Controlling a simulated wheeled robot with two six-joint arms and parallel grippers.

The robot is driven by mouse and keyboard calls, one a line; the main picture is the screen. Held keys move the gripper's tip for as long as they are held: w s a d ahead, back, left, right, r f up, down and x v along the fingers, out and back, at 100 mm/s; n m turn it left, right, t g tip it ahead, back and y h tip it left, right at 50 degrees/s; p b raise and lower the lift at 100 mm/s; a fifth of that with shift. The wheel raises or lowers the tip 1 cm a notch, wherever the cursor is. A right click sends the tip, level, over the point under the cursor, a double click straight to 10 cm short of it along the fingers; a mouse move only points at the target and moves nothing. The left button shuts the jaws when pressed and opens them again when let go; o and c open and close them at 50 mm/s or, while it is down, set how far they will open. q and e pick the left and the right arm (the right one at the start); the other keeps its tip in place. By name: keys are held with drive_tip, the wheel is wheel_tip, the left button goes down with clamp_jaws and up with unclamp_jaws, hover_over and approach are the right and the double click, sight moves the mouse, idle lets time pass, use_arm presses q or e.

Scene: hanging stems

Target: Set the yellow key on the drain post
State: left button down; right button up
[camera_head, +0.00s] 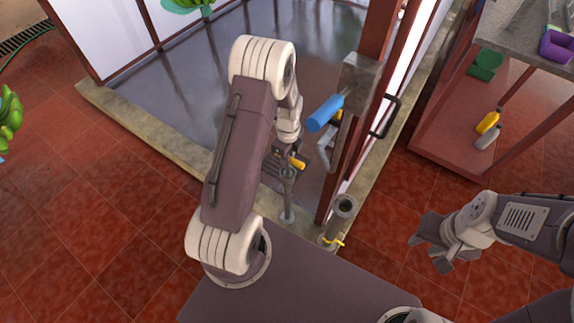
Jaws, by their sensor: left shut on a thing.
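My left gripper (287,153) is inside the glass-walled bay, over its floor. It is shut on the yellow key (297,163), and only a short yellow part of the key shows beside the dark fingers. A slim grey upright (287,200) stands directly below on a round foot and looks like the drain post. The key appears just above or at its top; I cannot tell whether they touch. The gripper partly hides the key. My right gripper (432,250) is open and empty, over the red tiles at the right.
A grey tube (343,208) with a yellow band stands right of the post. A red door frame (362,130) carries a blue-handled fitting (325,113) close to my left wrist. A shelf (445,130) with bottles stands at right. A stone kerb (150,133) edges the bay.

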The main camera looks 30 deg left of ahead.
use_arm(q)
drive_tip(key=shift+r+p, duration=2.65)
drive_tip(key=shift+r, duration=0.35)
drive_tip(key=shift+d, duration=0.1)
